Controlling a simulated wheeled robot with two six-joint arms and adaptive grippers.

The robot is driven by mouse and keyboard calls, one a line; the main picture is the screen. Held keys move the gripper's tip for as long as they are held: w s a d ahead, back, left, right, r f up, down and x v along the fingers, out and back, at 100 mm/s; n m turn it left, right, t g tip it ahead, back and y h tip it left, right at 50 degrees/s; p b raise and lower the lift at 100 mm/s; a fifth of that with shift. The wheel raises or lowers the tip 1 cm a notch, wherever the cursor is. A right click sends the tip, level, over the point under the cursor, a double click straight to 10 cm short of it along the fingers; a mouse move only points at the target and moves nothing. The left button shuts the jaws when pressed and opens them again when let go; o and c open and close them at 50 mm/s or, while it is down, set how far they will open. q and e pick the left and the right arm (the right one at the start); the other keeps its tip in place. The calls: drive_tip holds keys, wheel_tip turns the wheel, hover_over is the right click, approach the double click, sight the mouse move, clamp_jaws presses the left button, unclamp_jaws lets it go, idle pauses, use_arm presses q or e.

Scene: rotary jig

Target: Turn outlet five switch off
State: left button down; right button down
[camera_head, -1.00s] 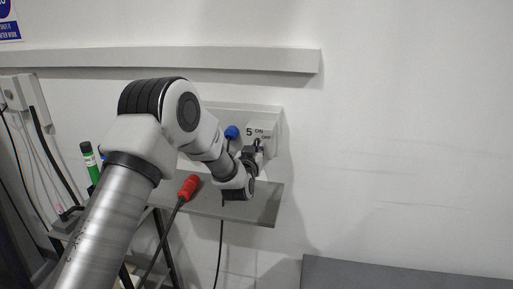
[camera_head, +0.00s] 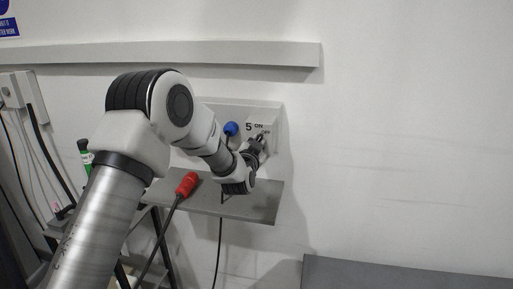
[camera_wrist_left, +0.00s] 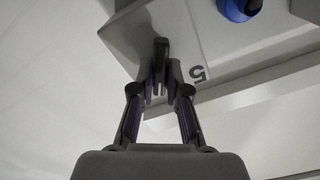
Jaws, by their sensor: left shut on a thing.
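The outlet five switch box (camera_head: 270,121) is a pale box on the wall, marked 5, ON and OFF. It also shows in the left wrist view (camera_wrist_left: 195,40), where the 5 appears rotated. My left gripper (camera_head: 261,140) is at the front of this box. In the left wrist view my left gripper (camera_wrist_left: 160,85) has its fingers shut on the dark switch handle (camera_wrist_left: 160,48). In the head view the gripper leans up and right toward the OFF mark and hides most of the handle. My right gripper is in neither view.
A blue plug (camera_head: 231,129) sits left of the switch box, with a cable hanging below. A red connector (camera_head: 187,184) lies on the grey shelf (camera_head: 255,205) under the box. The wall on the right is clear.

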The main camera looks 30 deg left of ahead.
use_arm(q)
drive_tip(key=shift+d+f+m+b, duration=0.15)
drive_tip(key=shift+m+b, duration=0.3)
drive_tip(key=shift+m, duration=2.6)
drive_tip(key=shift+f+m+b, duration=0.1)
drive_tip(key=shift+m+b, duration=0.35)
drive_tip(key=shift+m, duration=2.6)
drive_tip(key=c, duration=1.2)
unclamp_jaws()
drive_tip(key=shift+w, duration=0.1)
drive_tip(key=shift+o, duration=0.2)
drive_tip(key=v, duration=1.2)
